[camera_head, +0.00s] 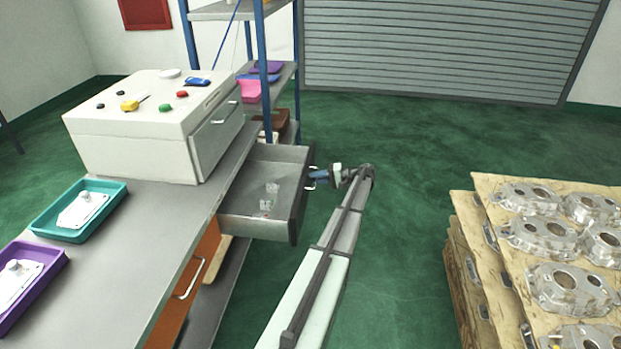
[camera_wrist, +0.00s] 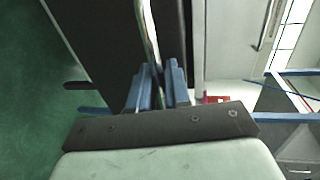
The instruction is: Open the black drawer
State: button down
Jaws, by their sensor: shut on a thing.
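The black drawer (camera_head: 236,226) stands pulled out from under the grey bench. Its inside shows, with a few small pale items lying in it. My gripper (camera_head: 316,175) is at the drawer's front, shut on its metal handle (camera_wrist: 148,35). In the wrist view, my blue fingers (camera_wrist: 160,85) stand on either side of the handle bar, in front of the dark drawer front (camera_wrist: 100,40). The fingers hide part of the handle.
A white control box (camera_head: 140,145) with colored buttons sits on the bench (camera_head: 165,262). A teal tray (camera_head: 113,203) and a purple tray (camera_head: 45,277) lie on it. An orange drawer (camera_head: 183,290) is below. Pallets with castings (camera_head: 535,197) stand at right. Green floor between is clear.

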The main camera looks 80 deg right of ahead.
jog(key=shift+s, duration=0.1)
jog(key=c, duration=1.3)
grip_release()
jog(key=shift+s, duration=0.1)
jog(key=v, duration=1.3)
jog(key=shift+s+r, duration=0.1)
jog(key=shift+s, duration=0.25)
